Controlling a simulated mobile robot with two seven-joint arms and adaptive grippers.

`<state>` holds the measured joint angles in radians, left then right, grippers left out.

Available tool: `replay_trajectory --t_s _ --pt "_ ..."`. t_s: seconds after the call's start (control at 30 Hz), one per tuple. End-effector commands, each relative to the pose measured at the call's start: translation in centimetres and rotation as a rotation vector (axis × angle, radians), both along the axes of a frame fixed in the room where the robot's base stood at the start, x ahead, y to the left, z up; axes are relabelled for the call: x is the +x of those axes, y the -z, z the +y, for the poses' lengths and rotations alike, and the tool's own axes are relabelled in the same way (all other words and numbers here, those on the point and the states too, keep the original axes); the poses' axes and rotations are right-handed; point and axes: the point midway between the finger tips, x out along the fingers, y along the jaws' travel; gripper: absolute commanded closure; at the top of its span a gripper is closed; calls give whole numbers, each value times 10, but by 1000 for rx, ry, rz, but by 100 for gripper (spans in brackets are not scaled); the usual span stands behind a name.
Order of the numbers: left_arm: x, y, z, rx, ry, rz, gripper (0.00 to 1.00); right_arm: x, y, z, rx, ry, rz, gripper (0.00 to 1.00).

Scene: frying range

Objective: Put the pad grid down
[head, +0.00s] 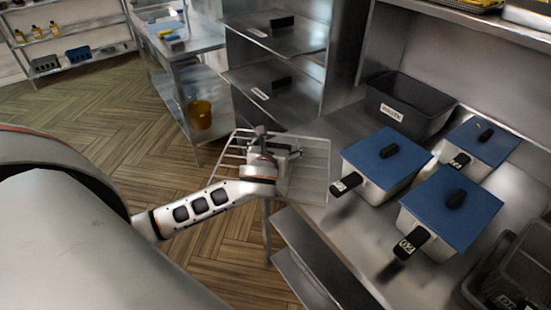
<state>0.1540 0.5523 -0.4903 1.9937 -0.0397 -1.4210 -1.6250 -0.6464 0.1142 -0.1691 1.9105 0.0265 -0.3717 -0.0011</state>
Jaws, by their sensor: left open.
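The pad grid, which I take to be the pale wire-framed rack (311,172), shows in the head view at the left end of the steel counter. Part of its frame sticks out to the left over the floor. My left gripper (274,146) is open at the middle of the grid and hides part of it. I cannot tell whether its fingers touch the grid, or what bears the grid from below. My right gripper is not in view.
Several steel pans with blue lids (386,158) stand on the counter (345,235) to the right. A dark bin (408,104) stands behind them, and dark baskets (515,265) at lower right. Steel shelves (275,85) and a yellow container (199,115) are farther back.

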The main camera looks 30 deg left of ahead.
Motion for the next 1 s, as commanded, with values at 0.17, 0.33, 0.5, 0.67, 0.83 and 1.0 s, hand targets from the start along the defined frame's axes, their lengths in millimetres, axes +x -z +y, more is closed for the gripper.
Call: replay_trajectory --t_s 0.17,0.33,0.5,0.67,0.83,1.0 --pt "0 0 0 0 0 0 47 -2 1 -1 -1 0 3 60" --pt "0 -2 0 0 0 -3 79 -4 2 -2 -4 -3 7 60" --pt "0 -2 0 1 0 -3 79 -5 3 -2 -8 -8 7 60" --pt "0 -7 0 1 0 -5 79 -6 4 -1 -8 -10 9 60" --pt "1 -23 0 0 0 -8 79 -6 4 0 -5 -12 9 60" --pt "-8 -36 -5 -1 4 -1 79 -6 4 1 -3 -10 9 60"
